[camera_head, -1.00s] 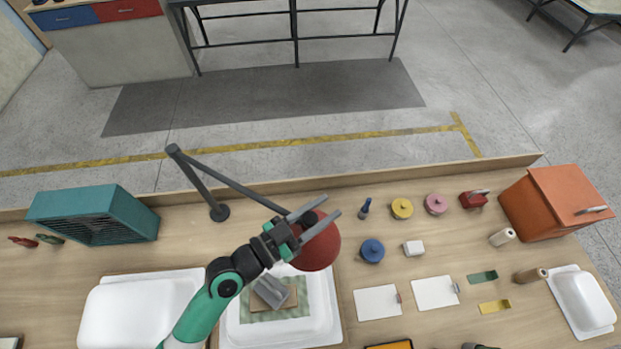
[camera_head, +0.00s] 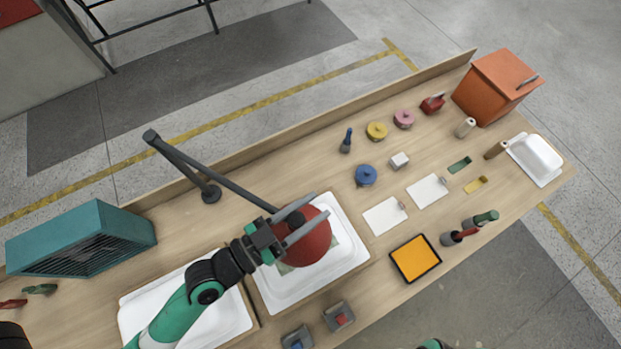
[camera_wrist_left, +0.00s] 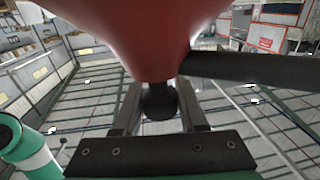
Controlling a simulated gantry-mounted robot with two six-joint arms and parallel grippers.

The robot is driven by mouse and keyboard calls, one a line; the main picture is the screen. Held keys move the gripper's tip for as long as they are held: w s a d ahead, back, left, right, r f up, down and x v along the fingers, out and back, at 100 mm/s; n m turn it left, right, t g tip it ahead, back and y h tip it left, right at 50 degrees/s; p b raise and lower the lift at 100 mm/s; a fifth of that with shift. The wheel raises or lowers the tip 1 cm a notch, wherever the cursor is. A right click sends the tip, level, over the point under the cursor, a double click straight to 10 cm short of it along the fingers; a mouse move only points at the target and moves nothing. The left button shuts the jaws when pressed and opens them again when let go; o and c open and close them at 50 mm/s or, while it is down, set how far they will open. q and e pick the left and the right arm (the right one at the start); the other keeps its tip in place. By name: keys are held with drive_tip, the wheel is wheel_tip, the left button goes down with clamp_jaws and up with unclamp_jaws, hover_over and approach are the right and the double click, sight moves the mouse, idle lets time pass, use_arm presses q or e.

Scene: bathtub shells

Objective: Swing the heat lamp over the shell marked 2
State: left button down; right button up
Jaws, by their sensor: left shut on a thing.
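The heat lamp has a red round shade (camera_head: 308,240) on a dark jointed arm (camera_head: 220,181), with its post base (camera_head: 210,193) at the table's back. In the head view the shade covers the middle of a white shell (camera_head: 345,262). A second white shell (camera_head: 222,322) lies to its left, partly behind my left arm. I cannot read a 2 on either. My left gripper (camera_head: 300,222) is at the shade. In the left wrist view its fingers (camera_wrist_left: 160,105) are shut on the black knob (camera_wrist_left: 160,100) by the red shade (camera_wrist_left: 145,35). My right gripper is not in view.
A teal heater-like box (camera_head: 85,240) stands at the left. An orange cabinet (camera_head: 490,90) and a small white tray (camera_head: 535,158) are at the right. White cards, tins and an orange-topped pad (camera_head: 415,258) lie right of the shells.

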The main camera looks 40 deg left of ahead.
use_arm(q)
drive_tip(key=shift+c, duration=2.3)
unclamp_jaws()
drive_tip(key=shift+s+a+f+b, duration=0.15)
drive_tip(key=shift+s+a+b, duration=0.05)
drive_tip(key=shift+s+b, duration=0.15)
drive_tip(key=b+v, duration=0.2)
drive_tip(key=v, duration=0.1)
drive_tip(key=b+v, duration=0.1)
drive_tip(key=v, duration=0.1)
drive_tip(key=shift+s+a+f, duration=0.15)
drive_tip(key=shift+s+f, duration=0.1)
drive_tip(key=shift+r+p+v, duration=0.2)
drive_tip(key=shift+p+v, duration=1.1)
drive_tip(key=shift+p, duration=0.1)
drive_tip(key=shift+r+p+v, duration=0.2)
drive_tip(key=shift+p+v, duration=1.1)
drive_tip(key=shift+p, duration=0.1)
